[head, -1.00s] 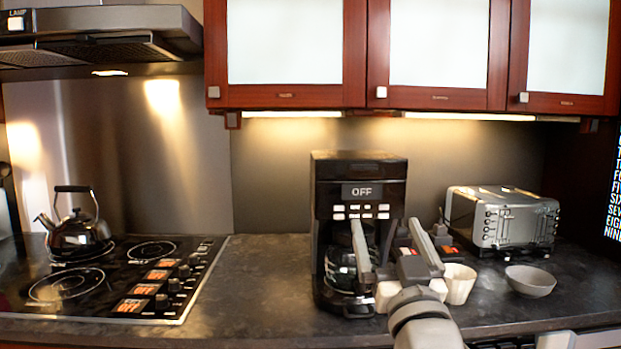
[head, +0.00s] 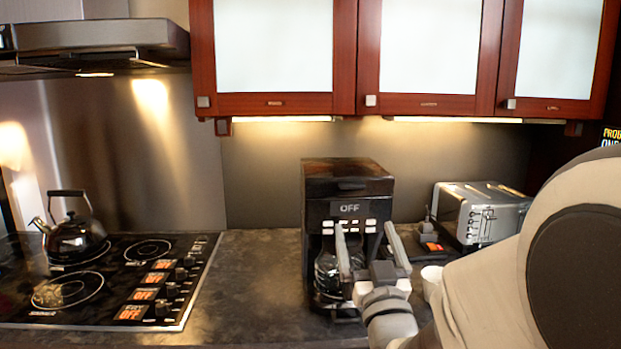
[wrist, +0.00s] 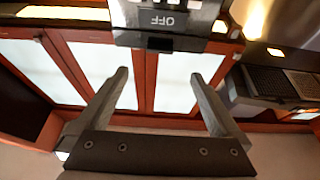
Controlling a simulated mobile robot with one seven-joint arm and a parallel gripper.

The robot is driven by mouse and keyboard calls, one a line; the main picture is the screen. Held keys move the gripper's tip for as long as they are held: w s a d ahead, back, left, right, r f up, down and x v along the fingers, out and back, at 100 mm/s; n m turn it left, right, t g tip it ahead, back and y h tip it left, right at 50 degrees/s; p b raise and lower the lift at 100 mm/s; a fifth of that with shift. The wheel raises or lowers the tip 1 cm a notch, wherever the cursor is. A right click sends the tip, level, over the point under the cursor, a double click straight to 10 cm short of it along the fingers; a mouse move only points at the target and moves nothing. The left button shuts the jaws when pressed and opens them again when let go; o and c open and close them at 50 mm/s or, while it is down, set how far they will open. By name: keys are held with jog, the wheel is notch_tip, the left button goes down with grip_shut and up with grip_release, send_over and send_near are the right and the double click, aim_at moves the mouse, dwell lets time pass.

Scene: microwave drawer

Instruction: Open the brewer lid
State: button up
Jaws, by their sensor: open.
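The black coffee brewer (head: 350,185) stands on the counter in the middle of the head view, its display reading OFF above a row of pale buttons. Its lid (head: 340,168) is the dark top part and looks down, though I cannot tell whether it is fully closed. My gripper (head: 364,227) points up in front of the brewer at about button height, below the lid. Its two fingers are spread with nothing between them. In the wrist view, the brewer's front (wrist: 165,20) appears upside down beyond the open fingers. My gripper and wrist hide part of the brewer's lower front and carafe.
A silver toaster (head: 485,212) stands to the right, partly hidden by my arm. A pale cup (head: 432,280) is beside my wrist. Red-framed cabinets (head: 430,60) hang above. A stove with a kettle (head: 73,235) is left; the counter (head: 255,270) between is clear.

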aim_at(353, 189)
jog(key=p+x, duration=0.1)
jog(key=x, duration=1)
jog(key=shift+w+r, duration=0.2)
jog(key=shift+w, duration=0.1)
grip_shut()
